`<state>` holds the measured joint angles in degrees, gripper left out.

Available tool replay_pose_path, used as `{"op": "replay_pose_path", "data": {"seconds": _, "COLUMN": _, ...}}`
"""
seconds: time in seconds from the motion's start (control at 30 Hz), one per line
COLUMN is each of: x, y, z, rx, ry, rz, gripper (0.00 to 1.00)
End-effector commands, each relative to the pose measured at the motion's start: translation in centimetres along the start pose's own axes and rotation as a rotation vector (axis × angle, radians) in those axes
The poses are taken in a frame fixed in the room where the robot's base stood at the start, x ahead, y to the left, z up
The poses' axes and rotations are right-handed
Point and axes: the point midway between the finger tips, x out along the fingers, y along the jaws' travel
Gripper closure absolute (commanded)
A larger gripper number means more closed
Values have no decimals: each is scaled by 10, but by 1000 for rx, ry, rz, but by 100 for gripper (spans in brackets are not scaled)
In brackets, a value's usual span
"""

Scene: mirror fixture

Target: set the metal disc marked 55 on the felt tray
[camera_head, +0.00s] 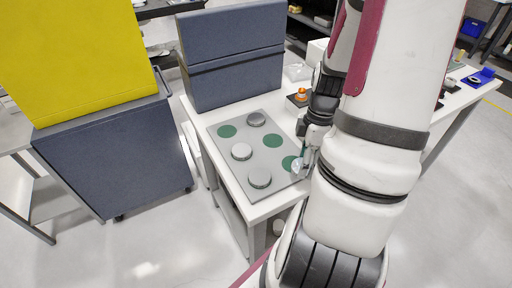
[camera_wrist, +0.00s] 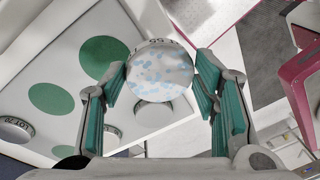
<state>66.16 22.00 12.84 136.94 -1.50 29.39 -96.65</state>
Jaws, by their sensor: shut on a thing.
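In the head view the held disc (camera_head: 298,168) is at the right edge of a grey board, by a green circle, with my gripper mostly behind my arm. Three other metal discs (camera_head: 256,119), (camera_head: 242,151) and (camera_head: 260,177) sit on the board. No tray can be identified for certain as the felt tray.
The grey board (camera_head: 213,146) with green circles (camera_head: 272,141) lies on a white table (camera_head: 208,115). A blue-grey box (camera_head: 232,55) stands behind it. An orange-topped item (camera_head: 301,93) is right of the board. A blue-grey cart (camera_head: 115,160) with a yellow box (camera_head: 75,60) stands left.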

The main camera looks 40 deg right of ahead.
Motion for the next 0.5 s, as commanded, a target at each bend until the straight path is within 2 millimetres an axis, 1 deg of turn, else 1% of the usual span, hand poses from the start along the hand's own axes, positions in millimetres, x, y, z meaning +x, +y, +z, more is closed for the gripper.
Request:
{"op": "replay_pose_path", "data": {"seconds": 0.03, "x": 1, "y": -8, "z": 8, "rx": -17, "ry": -1, "rz": -3, "gripper": 70}}
{"op": "replay_pose_path", "data": {"seconds": 0.1, "x": 2, "y": -15, "z": 14, "rx": -43, "ry": -3, "rz": -5, "gripper": 70}}
{"op": "replay_pose_path", "data": {"seconds": 0.17, "x": 2, "y": -18, "z": 17, "rx": -58, "ry": -3, "rz": -6, "gripper": 70}}
{"op": "replay_pose_path", "data": {"seconds": 0.23, "x": 3, "y": -18, "z": 15, "rx": -71, "ry": -4, "rz": -8, "gripper": 70}}
{"op": "replay_pose_path", "data": {"seconds": 0.33, "x": 5, "y": -7, "z": 4, "rx": -78, "ry": -4, "rz": -8, "gripper": 70}}
{"op": "replay_pose_path", "data": {"seconds": 0.5, "x": 8, "y": 22, "z": -27, "rx": -80, "ry": -4, "rz": -8, "gripper": 70}}
